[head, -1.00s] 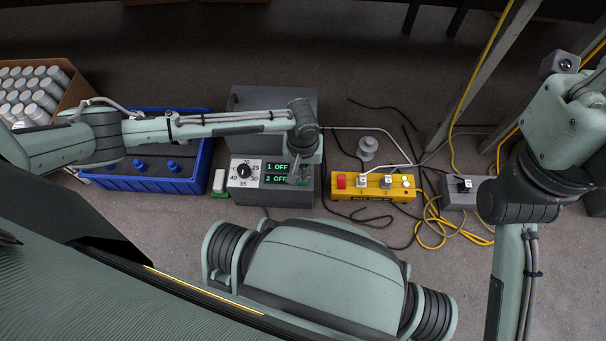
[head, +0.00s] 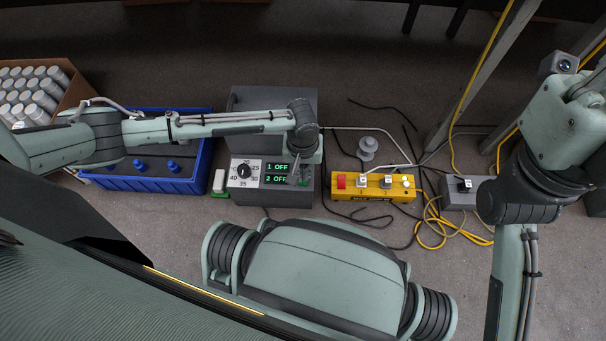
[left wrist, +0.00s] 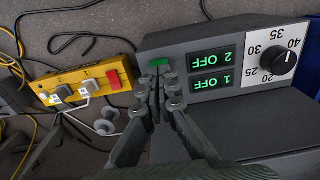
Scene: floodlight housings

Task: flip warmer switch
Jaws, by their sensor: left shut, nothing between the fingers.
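The warmer (head: 273,102) is a dark grey box with a white temperature dial (head: 244,171) and two green displays (head: 277,172) reading "1 OFF" and "2 OFF". In the left wrist view the warmer's front (left wrist: 216,66) appears upside down. A green switch (left wrist: 159,62) sits beside the displays there. My left gripper (head: 298,178) is shut and empty, in front of the right side of the warmer's panel. In the left wrist view its closed fingertips (left wrist: 160,76) are at the green switch and partly cover it; I cannot tell whether they touch. My right gripper is out of view.
A yellow power strip (head: 373,187) with a red switch and plugs lies right of the warmer, with loose cables around it. A grey box (head: 459,194) stands further right. A blue crate (head: 150,181) and a carton of white-capped bottles (head: 34,91) are at left.

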